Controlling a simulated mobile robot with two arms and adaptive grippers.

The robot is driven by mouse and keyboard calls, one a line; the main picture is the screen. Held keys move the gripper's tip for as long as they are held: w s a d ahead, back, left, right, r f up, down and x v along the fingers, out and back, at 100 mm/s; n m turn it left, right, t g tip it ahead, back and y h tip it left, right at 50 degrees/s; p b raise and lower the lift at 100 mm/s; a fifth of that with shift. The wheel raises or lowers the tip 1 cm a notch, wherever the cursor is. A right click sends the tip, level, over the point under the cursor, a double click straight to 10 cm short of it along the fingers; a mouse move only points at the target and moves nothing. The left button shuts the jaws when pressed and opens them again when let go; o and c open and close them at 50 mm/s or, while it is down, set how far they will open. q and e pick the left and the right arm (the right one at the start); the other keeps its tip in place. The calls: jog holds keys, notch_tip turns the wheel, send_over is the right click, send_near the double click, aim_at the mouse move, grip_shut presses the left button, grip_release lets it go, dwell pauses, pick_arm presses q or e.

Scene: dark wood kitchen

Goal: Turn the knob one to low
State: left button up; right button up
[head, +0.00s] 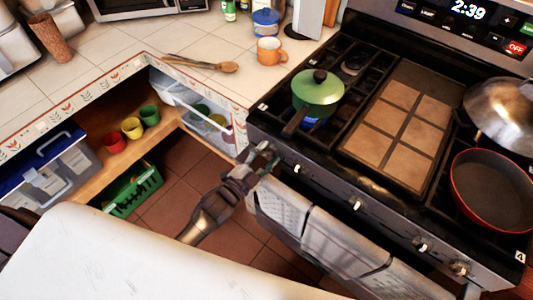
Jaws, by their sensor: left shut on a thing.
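The stove (300,150) stands at the right, with a row of knobs along its front edge. My left gripper (265,158) is at the left end of that front edge, shut on what appears to be the leftmost knob, which its fingers mostly hide. I cannot read the knob's setting. Another knob (297,168) shows just right of the gripper, and more follow further right. My right gripper is out of view.
Towels (330,240) hang on the oven front below the knobs. A red-rimmed pan (490,190) sits at the stove's right. An orange mug (270,50) and wooden spoons (205,64) lie on the tiled counter. An open cabinet with cups and a green basket (135,192) is at left.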

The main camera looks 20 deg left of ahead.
pick_arm(q)
jog(key=shift+f, duration=0.1)
dwell(0.3)
jog(key=o, duration=1.2)
jog(key=shift+c, duration=0.2)
jog(key=v, duration=1.2)
